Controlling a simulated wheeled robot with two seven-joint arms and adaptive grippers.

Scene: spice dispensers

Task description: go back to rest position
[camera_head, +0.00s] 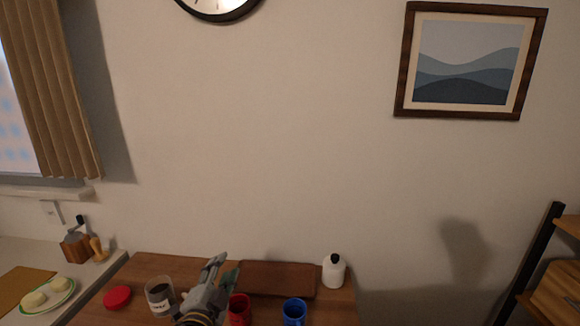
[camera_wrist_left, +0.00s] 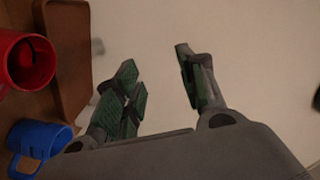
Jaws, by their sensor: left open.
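My left gripper (camera_head: 218,278) shows at the bottom of the head view, raised over the wooden table (camera_head: 150,262). In the left wrist view the left gripper's fingers (camera_wrist_left: 158,85) are spread wide, with only bare wall seen between them. It holds nothing. A red mug (camera_head: 239,310) stands just right of the gripper in the head view, partly cut off by the frame edge. A blue mug (camera_head: 294,312) stands further right. Both mugs, the red one (camera_wrist_left: 22,62) and the blue one (camera_wrist_left: 38,142), also show at the left of the left wrist view. My right gripper is not in view.
A brown tray (camera_head: 275,278) lies at the back of the table. A white bottle with black cap (camera_head: 334,272) stands at right. A labelled jar (camera_head: 158,297) and red lid (camera_head: 117,297) are at left. A counter holds a grinder (camera_head: 76,245) and plate (camera_head: 47,295). A shelf (camera_head: 545,262) stands far right.

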